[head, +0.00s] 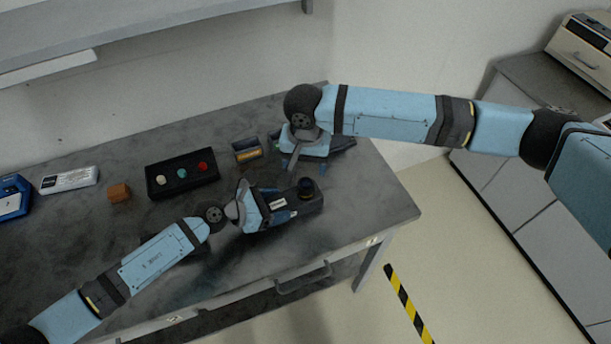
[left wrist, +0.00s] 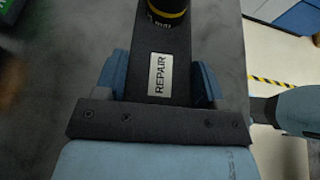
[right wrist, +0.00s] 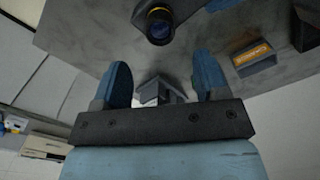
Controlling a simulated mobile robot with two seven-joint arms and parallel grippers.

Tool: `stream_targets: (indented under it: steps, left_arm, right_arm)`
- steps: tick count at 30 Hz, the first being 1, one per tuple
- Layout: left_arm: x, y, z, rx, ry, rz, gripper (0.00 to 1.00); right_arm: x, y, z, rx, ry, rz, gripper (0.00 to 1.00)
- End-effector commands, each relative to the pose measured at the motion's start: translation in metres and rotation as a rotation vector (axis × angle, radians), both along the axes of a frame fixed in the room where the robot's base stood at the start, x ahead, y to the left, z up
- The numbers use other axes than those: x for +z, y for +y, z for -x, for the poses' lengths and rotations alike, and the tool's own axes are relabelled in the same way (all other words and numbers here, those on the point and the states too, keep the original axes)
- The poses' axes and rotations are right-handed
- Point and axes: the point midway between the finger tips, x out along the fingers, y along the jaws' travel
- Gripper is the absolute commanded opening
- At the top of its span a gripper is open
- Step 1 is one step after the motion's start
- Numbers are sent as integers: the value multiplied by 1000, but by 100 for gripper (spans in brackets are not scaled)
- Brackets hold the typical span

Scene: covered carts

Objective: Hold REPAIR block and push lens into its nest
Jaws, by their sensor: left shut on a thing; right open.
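The dark REPAIR block (head: 312,203) lies near the table's right part, its white label (left wrist: 159,75) facing up in the left wrist view. My left gripper (head: 278,207) is shut on it, with blue fingers on both sides. The black lens (head: 306,187), with a yellow ring, stands at the block's right end. It also shows at the top of the left wrist view (left wrist: 168,14) and of the right wrist view (right wrist: 160,26). I cannot tell how deep it sits; the nest is hidden. My right gripper (right wrist: 163,78) is open and empty, behind the lens in the head view.
A small grey object (right wrist: 158,91) shows between my right fingers, apart from them. A box with an orange label (head: 247,151) and a black tray with coloured buttons (head: 182,185) are to the left. A brown block (head: 119,193) lies farther left. The table's front right corner is clear.

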Motion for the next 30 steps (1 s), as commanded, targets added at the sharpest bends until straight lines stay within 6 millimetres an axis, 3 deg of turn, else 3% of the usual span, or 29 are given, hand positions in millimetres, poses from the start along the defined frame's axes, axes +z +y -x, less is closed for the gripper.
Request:
stream_targets:
  steps: [6, 19, 20, 23, 24, 30]
  left_arm:
    - [0, 0, 0, 0, 0, 0, 40]
    - [0, 0, 0, 0, 0, 0, 40]
    - [0, 0, 0, 0, 0, 0, 66]
    - [0, 0, 0, 0, 0, 0, 89]
    - [0, 0, 0, 0, 0, 0, 93]
    - [0, 0, 0, 0, 0, 0, 93]
  right_arm:
    - [27, 0, 0, 0, 0, -1, 67]
    - [31, 0, 0, 0, 0, 1, 67]
    - [31, 0, 0, 0, 0, 1, 67]
    - [31, 0, 0, 0, 0, 0, 67]
    - [31, 0, 0, 0, 0, 0, 67]
    - [31, 0, 0, 0, 0, 0, 67]
